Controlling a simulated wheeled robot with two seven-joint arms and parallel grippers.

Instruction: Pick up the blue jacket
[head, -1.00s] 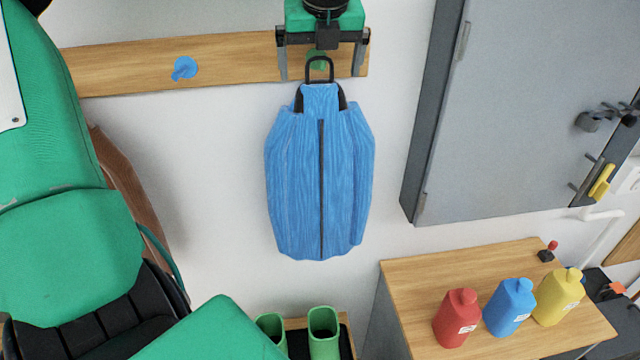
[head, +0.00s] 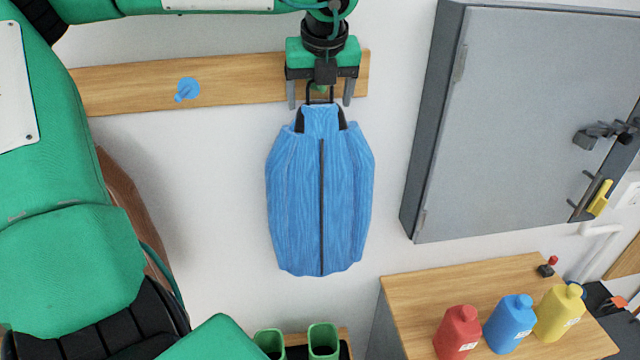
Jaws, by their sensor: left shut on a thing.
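The blue jacket (head: 295,200) hangs upright against the white wall, with a dark zip down its front and a black loop at its top. The loop is at the wooden wall board, where a green peg shows partly behind my gripper. My left gripper (head: 320,98) comes from above, its two grey fingers on either side of the loop, just above the collar. It is shut on the jacket's loop; the exact contact is partly hidden. My right gripper is not in view.
The wooden board (head: 130,86) carries a blue peg (head: 187,89) at left. A grey cabinet (head: 520,120) hangs at right. Below it, red (head: 458,332), blue (head: 511,322) and yellow (head: 559,312) bottles stand on a wooden top (head: 420,290). Green boots (head: 323,340) stand below the jacket.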

